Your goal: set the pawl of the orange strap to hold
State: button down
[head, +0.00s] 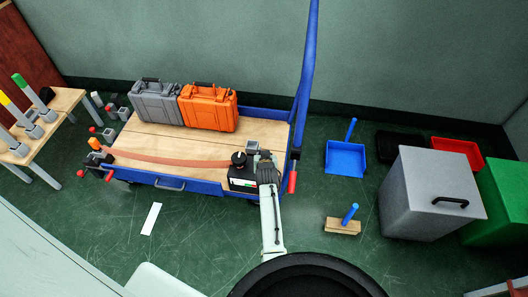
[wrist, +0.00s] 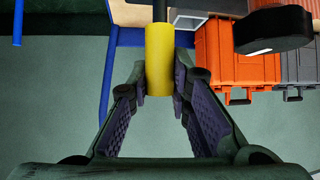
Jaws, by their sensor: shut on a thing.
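The orange strap (head: 180,161) runs across the cart's front side, from an orange-topped post (head: 95,144) at the left to a dark winder with a round black knob (head: 238,158) at the right. The winder's black housing (head: 242,184) has a label with green and red on its front. My gripper (head: 264,160) is just right of the winder. In the wrist view my gripper (wrist: 160,82) is shut on a yellow grip (wrist: 160,50) on a dark rod. A round black part (wrist: 273,29) shows to its right. The pawl itself cannot be made out.
On the blue cart's wooden deck (head: 185,143) stand a grey case (head: 156,102) and an orange case (head: 208,107) at the back. A blue upright (head: 305,75) and red handle (head: 292,182) are close right of my gripper.

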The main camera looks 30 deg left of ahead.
jog(key=shift+w+a+f+g+h+p, duration=0.2)
jog(key=shift+w+g, duration=0.3)
jog(key=shift+g, duration=0.2)
jog(key=shift+w+a+f+g+h+p, duration=0.1)
jog(key=shift+w+a+g+h+p, duration=0.1)
jog(key=shift+w+g, duration=0.4)
jog(key=shift+s, duration=0.1)
jog(key=c, duration=1.4)
grip_release()
jog(key=shift+c, duration=0.2)
jog(key=shift+d+r, duration=0.1)
jog(key=v, duration=1.2)
jog(key=shift+a+r, duration=0.15)
jog(key=shift+a, duration=0.05)
